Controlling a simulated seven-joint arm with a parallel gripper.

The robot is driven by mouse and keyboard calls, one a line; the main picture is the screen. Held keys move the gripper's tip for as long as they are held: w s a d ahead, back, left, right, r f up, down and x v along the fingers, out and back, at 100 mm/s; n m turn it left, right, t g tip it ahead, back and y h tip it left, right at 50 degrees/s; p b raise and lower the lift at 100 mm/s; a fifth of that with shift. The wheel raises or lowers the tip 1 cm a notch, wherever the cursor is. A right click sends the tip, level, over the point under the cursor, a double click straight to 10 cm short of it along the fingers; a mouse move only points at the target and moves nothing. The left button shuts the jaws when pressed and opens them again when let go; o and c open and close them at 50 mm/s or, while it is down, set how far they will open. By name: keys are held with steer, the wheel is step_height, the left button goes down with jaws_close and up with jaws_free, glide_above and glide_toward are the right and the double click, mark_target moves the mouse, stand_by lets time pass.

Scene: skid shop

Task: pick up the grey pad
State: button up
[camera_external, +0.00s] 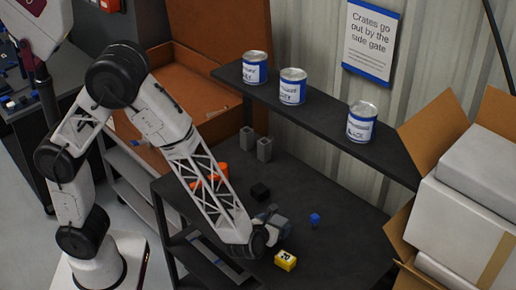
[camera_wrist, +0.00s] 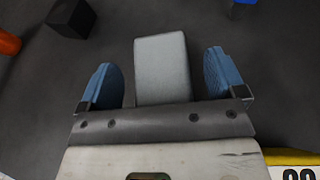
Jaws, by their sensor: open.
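The grey pad (camera_wrist: 162,66) is a light grey block with rounded edges, seen in the wrist view between the two blue fingers of my gripper (camera_wrist: 160,62). The pad's near end is hidden behind the gripper's front plate. In the external view my gripper (camera_external: 274,216) is low over the dark bench, and I cannot clearly separate the pad from the fingers there.
Near my gripper on the bench (camera_external: 345,245) are a black cube (camera_external: 260,191), a blue cube (camera_external: 315,219), a yellow block marked 20 (camera_external: 286,260) and orange pieces (camera_external: 210,174). Two grey blocks (camera_external: 264,149) stand farther back. Cans (camera_external: 292,87) line a raised shelf; boxes (camera_external: 460,215) stand right.

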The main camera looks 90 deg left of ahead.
steer(key=shift+x, duration=0.85)
steer(key=shift+c, duration=0.4)
steer(key=c, duration=0.9)
